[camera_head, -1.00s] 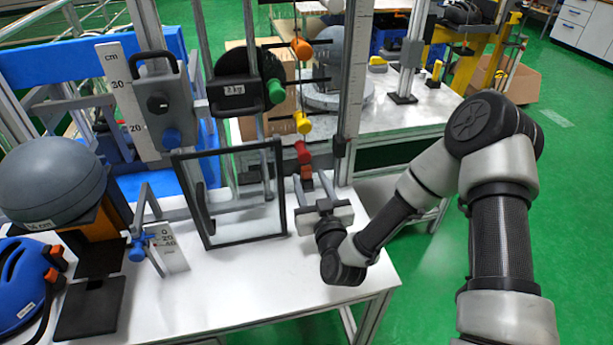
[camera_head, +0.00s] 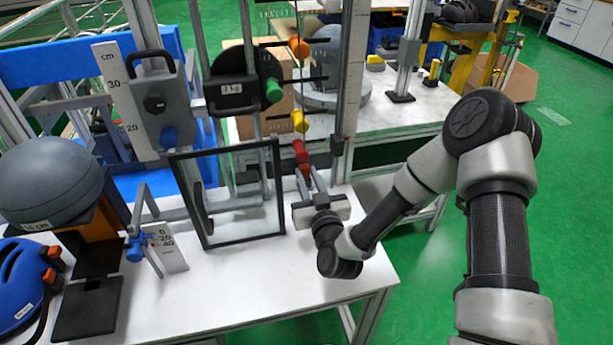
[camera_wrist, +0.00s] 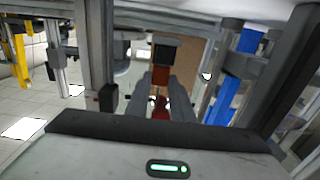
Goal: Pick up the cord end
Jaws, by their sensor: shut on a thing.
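The cord end appears to be the small red piece (camera_head: 301,150) hanging below a yellow knob at the drop tower, beside the upright rail. A darker red part shows just under it, at my fingertips. My gripper (camera_head: 309,174) reaches up to it from the front right, its fingers close together. In the wrist view my gripper (camera_wrist: 161,82) has red (camera_wrist: 160,106) between its two grey fingers, so it is shut on the red cord end. The fingers hide part of the piece, and the cord itself is hard to make out.
A black-framed clear panel (camera_head: 281,200) stands just left of my gripper. The upright rail (camera_head: 348,80) rises close behind. Orange (camera_head: 299,47), green (camera_head: 274,90) and yellow (camera_head: 299,120) knobs are above. The front of the white table is clear.

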